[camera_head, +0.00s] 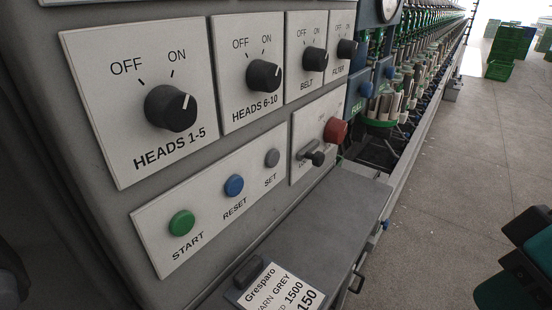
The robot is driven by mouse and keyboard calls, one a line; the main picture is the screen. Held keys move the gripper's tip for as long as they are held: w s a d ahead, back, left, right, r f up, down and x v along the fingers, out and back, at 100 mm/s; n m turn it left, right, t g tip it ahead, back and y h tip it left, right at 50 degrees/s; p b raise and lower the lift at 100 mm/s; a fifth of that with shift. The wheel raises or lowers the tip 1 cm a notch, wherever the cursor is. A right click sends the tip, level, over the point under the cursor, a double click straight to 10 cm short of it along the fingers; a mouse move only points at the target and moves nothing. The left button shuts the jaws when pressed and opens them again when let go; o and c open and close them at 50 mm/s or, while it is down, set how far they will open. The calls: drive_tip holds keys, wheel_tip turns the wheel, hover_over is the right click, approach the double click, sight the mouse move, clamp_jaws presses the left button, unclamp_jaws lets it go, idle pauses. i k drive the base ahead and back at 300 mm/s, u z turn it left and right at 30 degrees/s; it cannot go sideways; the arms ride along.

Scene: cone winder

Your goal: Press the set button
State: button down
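The set button (272,158) is a small round grey button on the lower white panel (208,205) of the machine front. The word SET is printed below it. It is the rightmost button of a row of three. The blue reset button (233,186) and the green start button (181,223) are to its left. Nothing covers the set button, and nothing touches it. I cannot make out my gripper's fingers in this view.
Above the buttons are rotary knobs, including heads 1-5 (171,108) and heads 6-10 (264,76). Right of the set button are a dark lever (313,156) and a red knob (337,130). A grey ledge (335,215) juts out below. Open floor (450,170) lies right.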

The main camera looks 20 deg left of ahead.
sight(273, 158)
drive_tip(key=k, duration=1.35)
drive_tip(key=u, duration=0.35)
drive_tip(key=i, duration=0.65)
drive_tip(key=u, duration=0.2)
